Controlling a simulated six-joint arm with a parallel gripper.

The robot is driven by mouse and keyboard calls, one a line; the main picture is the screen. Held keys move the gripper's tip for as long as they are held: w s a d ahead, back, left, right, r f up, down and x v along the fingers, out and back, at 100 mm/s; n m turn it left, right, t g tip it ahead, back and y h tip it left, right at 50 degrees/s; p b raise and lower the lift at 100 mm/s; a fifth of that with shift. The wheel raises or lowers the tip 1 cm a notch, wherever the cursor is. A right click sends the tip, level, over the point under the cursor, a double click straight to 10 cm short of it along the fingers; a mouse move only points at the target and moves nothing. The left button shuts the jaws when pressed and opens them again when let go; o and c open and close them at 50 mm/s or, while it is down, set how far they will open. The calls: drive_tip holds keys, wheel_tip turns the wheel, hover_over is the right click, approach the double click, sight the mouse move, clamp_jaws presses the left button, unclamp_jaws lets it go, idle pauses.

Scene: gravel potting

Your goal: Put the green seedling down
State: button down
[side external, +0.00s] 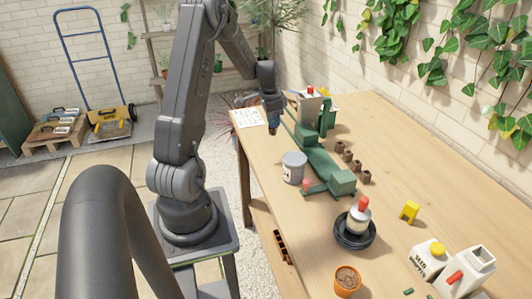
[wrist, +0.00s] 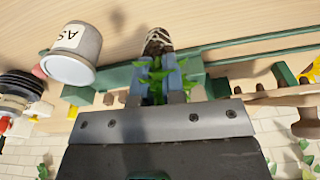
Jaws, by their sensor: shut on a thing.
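The green seedling (wrist: 157,72) shows in the wrist view as green leaves between my fingers. Its dark root plug with pale stripes (wrist: 157,40) sticks out past the fingertips. My gripper (wrist: 157,82) is shut on the seedling. In the side external view my gripper (side external: 272,118) hangs at the left edge of the wooden table, near its far end. A small dark tip (side external: 274,131) shows under it there, while the leaves are hidden. I cannot tell whether the plug touches anything.
A long green device (side external: 315,150) lies along the table, right of my gripper. A grey can (side external: 293,170) stands beside it. Several small brown pots (side external: 357,166) are beyond it. Nearer are black saucers (side external: 355,238), an orange pot (side external: 346,284) and cartons (side external: 430,255). The right-hand tabletop has bare room.

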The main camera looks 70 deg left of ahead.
drive_tip(key=shift+n, duration=0.3)
drive_tip(key=shift+s+a+f, duration=0.25)
drive_tip(key=shift+s+f, duration=0.05)
drive_tip(key=shift+f, duration=1.05)
drive_tip(key=shift+s+a+f, duration=0.2)
drive_tip(key=shift+s+f, duration=0.15)
drive_tip(key=shift+f, duration=1)
drive_tip(key=shift+s+a+f, duration=0.25)
drive_tip(key=shift+s+f, duration=0.05)
drive_tip(key=shift+f, duration=1.05)
drive_tip(key=c, duration=1.2)
unclamp_jaws()
drive_tip(key=shift+f, duration=0.1)
